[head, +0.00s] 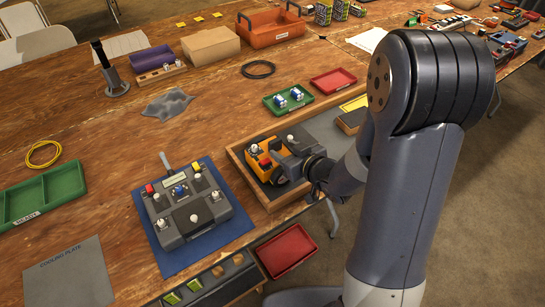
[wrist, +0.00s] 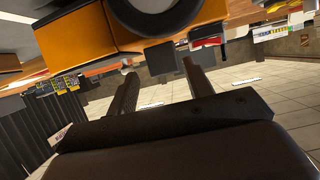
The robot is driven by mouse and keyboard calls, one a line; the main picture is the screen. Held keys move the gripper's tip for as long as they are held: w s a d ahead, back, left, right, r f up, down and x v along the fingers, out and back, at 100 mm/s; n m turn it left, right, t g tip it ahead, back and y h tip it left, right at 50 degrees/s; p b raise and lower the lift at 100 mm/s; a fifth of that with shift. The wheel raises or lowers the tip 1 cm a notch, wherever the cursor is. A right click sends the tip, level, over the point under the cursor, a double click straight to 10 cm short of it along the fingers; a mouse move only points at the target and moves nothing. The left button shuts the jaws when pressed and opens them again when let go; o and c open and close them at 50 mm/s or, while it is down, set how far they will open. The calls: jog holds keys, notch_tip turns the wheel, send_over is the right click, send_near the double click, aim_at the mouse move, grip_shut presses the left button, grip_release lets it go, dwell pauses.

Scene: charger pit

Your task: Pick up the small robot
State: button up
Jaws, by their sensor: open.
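The small robot (head: 256,158) is orange-yellow with dark wheels and a white knob on top. It sits in the left part of a shallow wooden tray (head: 235,160) at the table's front edge. My gripper (head: 284,178) is right beside its near right side in the head view, and my arm hides part of it. In the wrist view, the robot's orange body (wrist: 80,30) and a dark round wheel fill the top. My gripper's two dark fingers (wrist: 158,74) are apart, with nothing seen held between them. A small dark block under the orange body is near the fingertips; contact cannot be told.
A grey console (head: 188,208) on a blue mat stands left of the tray. A green tray (head: 288,100) and a red tray (head: 333,82) lie behind it. Another red tray (head: 286,250) is below the front edge. Bare tabletop (head: 215,115) lies behind the console.

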aim_at(277, 143)
jog(key=shift+w+a+f, duration=0.1)
jog(key=shift+w+a, duration=0.3)
jog(key=shift+a, duration=0.05)
jog(key=x, duration=0.4)
jog(key=shift+w+a+p, duration=0.1)
jog(key=shift+a+p, duration=0.05)
jog(key=shift+p, duration=0.2)
grip_shut()
jog(key=shift+r, duration=0.35)
